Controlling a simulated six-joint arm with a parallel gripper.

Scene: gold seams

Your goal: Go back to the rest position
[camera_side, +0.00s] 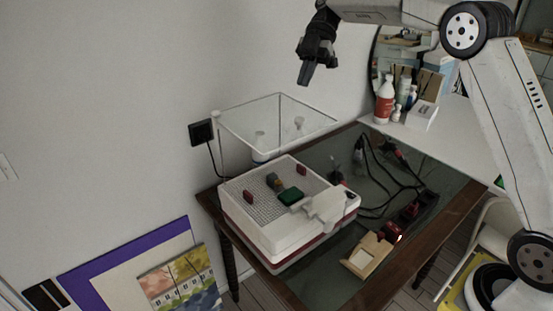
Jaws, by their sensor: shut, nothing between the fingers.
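My gripper (306,80) hangs high at the top of the side view, fingers pointing down. It is shut and holds nothing. It is above and well clear of the table and everything on it. My arm reaches in from the right side of the picture.
A white box with a grid top (245,190) stands on the dark table (325,265), with small red, green and grey pieces on it. A clear open case (275,118) is behind it. Black cables (375,180), a wooden block (368,257) and bottles (384,100) are to the right.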

